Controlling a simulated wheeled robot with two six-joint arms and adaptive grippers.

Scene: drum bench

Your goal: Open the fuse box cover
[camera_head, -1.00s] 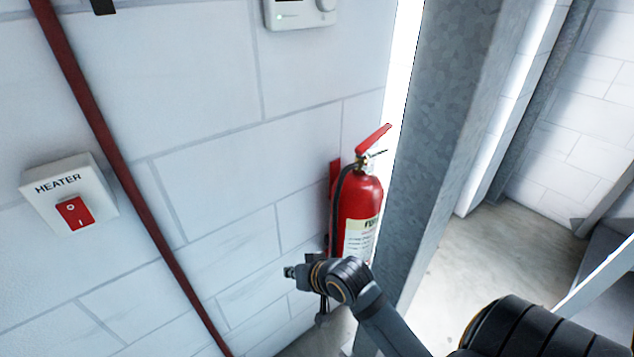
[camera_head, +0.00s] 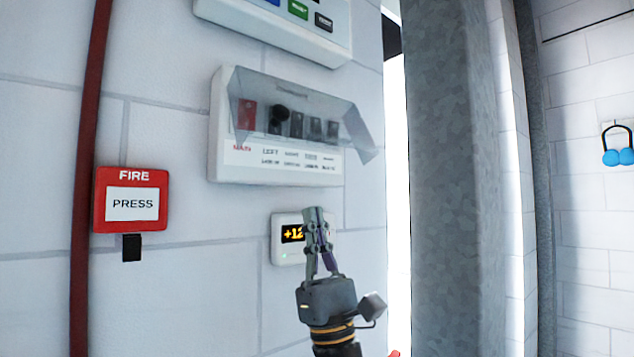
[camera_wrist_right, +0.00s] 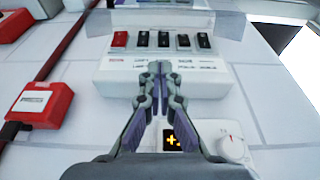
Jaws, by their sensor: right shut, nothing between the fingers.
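The fuse box (camera_head: 222,150) is a white panel on the wall, upper middle in the head view, with a red switch and several dark ones. Its clear smoky cover (camera_head: 357,130) stands out in front of the switches; I cannot tell its exact angle. In the right wrist view the fuse box (camera_wrist_right: 205,82) lies ahead, with the cover (camera_wrist_right: 170,22) across the top. My right gripper (camera_head: 316,212) is shut and empty, pointing up below the box, apart from the cover. It also shows in the wrist view (camera_wrist_right: 157,75). My left gripper is out of view.
A thermostat with a lit display (camera_head: 284,240) is on the wall behind my right gripper. A red FIRE button (camera_head: 131,200) and a red pipe (camera_head: 88,150) are on the left. A button panel (camera_head: 325,40) is above. A grey column (camera_head: 450,180) stands on the right.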

